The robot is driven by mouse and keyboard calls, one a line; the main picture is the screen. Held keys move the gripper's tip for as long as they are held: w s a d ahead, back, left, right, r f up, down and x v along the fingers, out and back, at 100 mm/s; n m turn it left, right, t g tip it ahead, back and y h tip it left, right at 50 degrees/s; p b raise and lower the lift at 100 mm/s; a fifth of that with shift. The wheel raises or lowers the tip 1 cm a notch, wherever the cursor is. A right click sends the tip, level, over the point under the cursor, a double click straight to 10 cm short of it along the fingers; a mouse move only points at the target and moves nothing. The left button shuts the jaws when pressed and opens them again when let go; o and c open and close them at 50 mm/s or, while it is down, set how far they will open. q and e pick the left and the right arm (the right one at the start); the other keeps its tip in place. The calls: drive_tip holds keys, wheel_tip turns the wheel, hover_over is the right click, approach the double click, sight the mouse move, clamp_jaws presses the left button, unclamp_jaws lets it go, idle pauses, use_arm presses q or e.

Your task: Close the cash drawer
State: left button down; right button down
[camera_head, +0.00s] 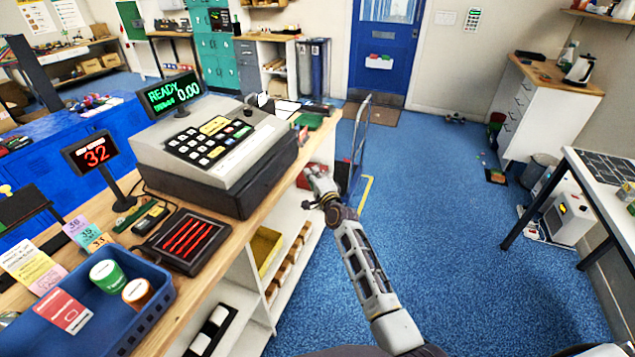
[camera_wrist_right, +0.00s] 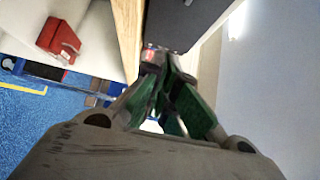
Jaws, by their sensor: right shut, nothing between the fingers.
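The cash register (camera_head: 205,142) stands on the wooden counter with its green display lit. Its black cash drawer unit (camera_head: 255,180) is the low dark box under the keys. No open compartment shows, and I cannot tell whether it sticks out a little. My right gripper (camera_head: 313,174) is shut and empty, beside the counter edge to the right of the drawer unit. In the right wrist view, the shut fingers (camera_wrist_right: 160,65) point at a dark grey surface (camera_wrist_right: 185,18), seemingly the drawer unit; contact cannot be told. My left gripper is not in view.
The wooden counter edge (camera_wrist_right: 127,35) runs close beside the fingers. White shelves (camera_head: 235,298) with a yellow bin (camera_head: 265,247) lie below. A red thing (camera_wrist_right: 58,39) sits on a shelf. A blue tray (camera_head: 150,318) stands at front left.

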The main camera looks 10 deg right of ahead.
drive_tip(key=shift+s+d, duration=0.25)
drive_tip(key=shift+s, duration=0.9)
drive_tip(key=shift+s+d, duration=0.25)
drive_tip(key=shift+s, duration=0.9)
